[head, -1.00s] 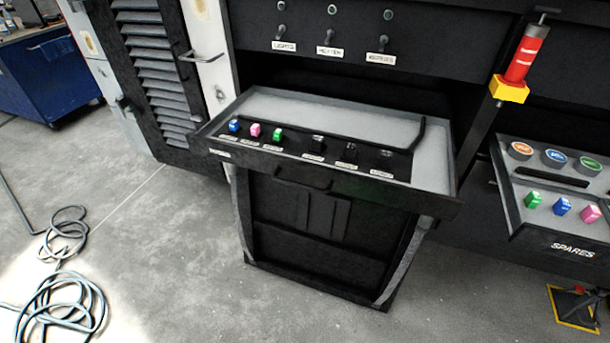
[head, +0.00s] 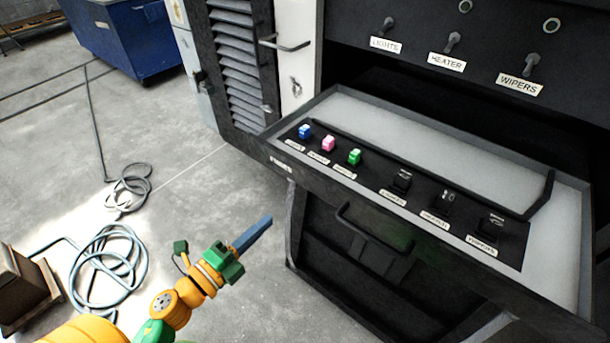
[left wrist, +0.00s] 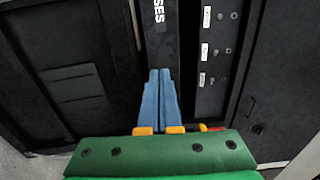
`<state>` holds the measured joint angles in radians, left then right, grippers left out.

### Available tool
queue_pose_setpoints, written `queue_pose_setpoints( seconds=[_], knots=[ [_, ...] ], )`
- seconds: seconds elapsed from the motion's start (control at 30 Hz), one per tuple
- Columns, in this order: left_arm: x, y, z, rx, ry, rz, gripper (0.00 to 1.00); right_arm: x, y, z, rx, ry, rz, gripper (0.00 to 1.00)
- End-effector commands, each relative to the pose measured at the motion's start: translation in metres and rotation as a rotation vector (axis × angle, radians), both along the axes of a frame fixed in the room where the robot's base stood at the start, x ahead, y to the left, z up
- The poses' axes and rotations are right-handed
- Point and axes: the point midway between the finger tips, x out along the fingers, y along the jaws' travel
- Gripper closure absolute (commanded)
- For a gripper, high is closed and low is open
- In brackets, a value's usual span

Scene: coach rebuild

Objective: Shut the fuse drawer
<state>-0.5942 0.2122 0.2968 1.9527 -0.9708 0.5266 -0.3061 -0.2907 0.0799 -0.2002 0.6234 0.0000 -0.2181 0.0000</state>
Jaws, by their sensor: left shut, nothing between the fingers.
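The fuse drawer (head: 308,184) stands pulled out from the dark cabinet, on the right of the head view. Blue, pink and green fuses sit in its left sockets, and three sockets to their right look empty. A dark bar handle (head: 368,236) is on its front. My left gripper (head: 268,219) is shut and empty, its blue fingers left of and in front of the drawer. In the left wrist view the shut fingers (left wrist: 160,88) point at the drawer's dark front (left wrist: 160,45), which shows part of its label. Whether they touch it cannot be told. My right gripper is not in view.
A panel with labelled switches (head: 452,42) is above the drawer. A louvred door (head: 240,60) stands at the cabinet's left. Coiled hose (head: 110,265) lies on the floor, with a brown box (head: 22,290) beside it. A blue cart (head: 125,35) is at the back left.

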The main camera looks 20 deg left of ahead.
Motion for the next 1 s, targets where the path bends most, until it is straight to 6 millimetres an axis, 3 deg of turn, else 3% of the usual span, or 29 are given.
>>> queue_pose_setpoints(
  seconds=[0.2,0.6,0.8,1.0],
  knots=[
    [0.039,-0.012,0.005,-0.005,-0.004,0.002,1.0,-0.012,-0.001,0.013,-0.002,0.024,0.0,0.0],
    [0.115,-0.037,0.001,-0.009,0.0,0.003,1.0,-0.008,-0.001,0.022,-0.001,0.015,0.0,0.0],
    [0.129,-0.041,-0.001,-0.008,0.002,0.003,1.0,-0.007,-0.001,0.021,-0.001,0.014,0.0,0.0],
    [0.129,-0.042,-0.001,-0.008,0.002,0.003,1.0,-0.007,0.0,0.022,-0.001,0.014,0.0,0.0]
  ],
)
